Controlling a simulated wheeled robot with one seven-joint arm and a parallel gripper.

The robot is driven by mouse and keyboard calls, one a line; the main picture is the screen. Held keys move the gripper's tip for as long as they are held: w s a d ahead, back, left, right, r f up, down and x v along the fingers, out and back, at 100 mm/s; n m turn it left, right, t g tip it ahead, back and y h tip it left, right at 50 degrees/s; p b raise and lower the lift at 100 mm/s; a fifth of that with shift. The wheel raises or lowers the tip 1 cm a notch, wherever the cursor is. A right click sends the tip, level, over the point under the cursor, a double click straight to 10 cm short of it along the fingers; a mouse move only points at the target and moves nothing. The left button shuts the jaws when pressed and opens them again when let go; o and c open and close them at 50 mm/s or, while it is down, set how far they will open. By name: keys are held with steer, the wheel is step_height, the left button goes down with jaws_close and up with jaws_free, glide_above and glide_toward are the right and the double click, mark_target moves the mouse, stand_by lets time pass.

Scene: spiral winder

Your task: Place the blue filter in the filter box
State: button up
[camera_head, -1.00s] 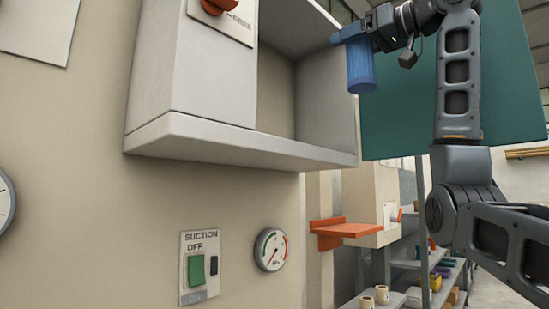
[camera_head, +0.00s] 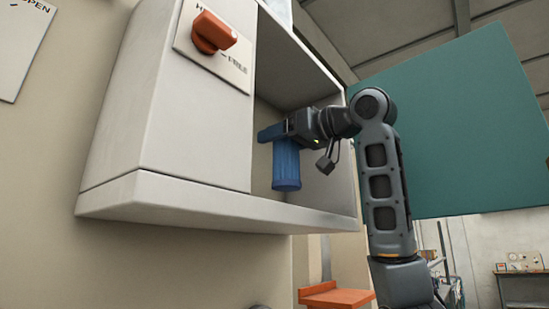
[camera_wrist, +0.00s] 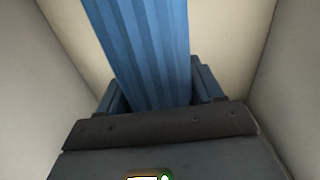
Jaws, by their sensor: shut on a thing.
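The blue filter (camera_head: 286,165) is a ribbed blue cylinder hanging upright below my gripper (camera_head: 272,134). My gripper is shut on it near its top. The filter is inside the open bay of the filter box (camera_head: 170,110), a pale wall-mounted box, above its bottom ledge (camera_head: 200,203). I cannot tell whether the filter's lower end touches the floor of the bay. In the wrist view the filter (camera_wrist: 145,45) runs up between the two blue fingers, with pale box walls on both sides. The fingertips are partly hidden behind the filter.
A teal door panel (camera_head: 460,125) stands open at the right, behind my arm. An orange knob (camera_head: 212,33) with a label is on the box's front. An orange shelf (camera_head: 335,296) is below at the right. The bay's right wall (camera_head: 322,160) is close to my gripper.

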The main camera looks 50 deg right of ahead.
mark_target(275, 160)
steer(key=shift+w+a+f, duration=0.35)
steer(key=shift+a, duration=0.05)
steer(key=shift+f+p, duration=0.5)
steer(key=shift+f, duration=1.5)
steer(key=shift+f, duration=0.15)
steer(key=o, duration=1.1)
steer(key=shift+o, duration=0.2)
steer(key=shift+r, duration=0.2)
steer(key=s+b, duration=0.3)
steer(key=s, duration=0.9)
steer(key=shift+d, duration=0.2)
